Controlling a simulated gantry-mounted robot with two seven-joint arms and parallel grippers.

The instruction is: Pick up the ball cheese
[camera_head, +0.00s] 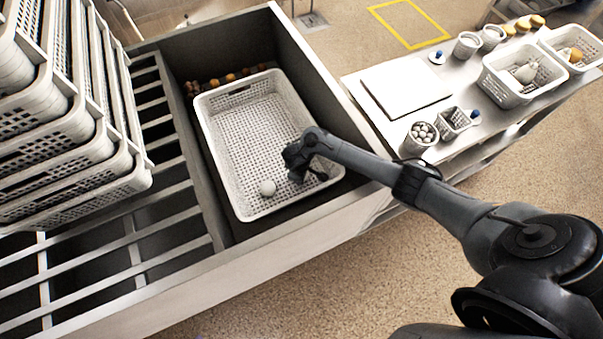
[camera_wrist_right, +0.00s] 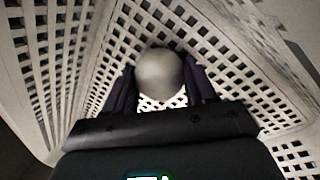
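The ball cheese is a small, pale, round ball (camera_head: 267,188) on the floor of the white perforated basket (camera_head: 215,165), near its front left. It also shows in the right wrist view (camera_wrist_right: 160,72), lined up between the fingers. My right gripper (camera_head: 291,168) is inside the basket, a little right of the ball. In the right wrist view the fingers (camera_wrist_right: 160,92) are spread, one to each side of the ball; I cannot tell whether either touches it. My left gripper is not in view.
The basket's walls (camera_wrist_right: 32,75) stand close around my right gripper. The basket sits in a grey bin (camera_head: 320,95), with several orange-brown items (camera_head: 230,78) behind it. Stacked white crates (camera_head: 75,130) stand left. A table (camera_head: 470,95) at right holds containers and a white board.

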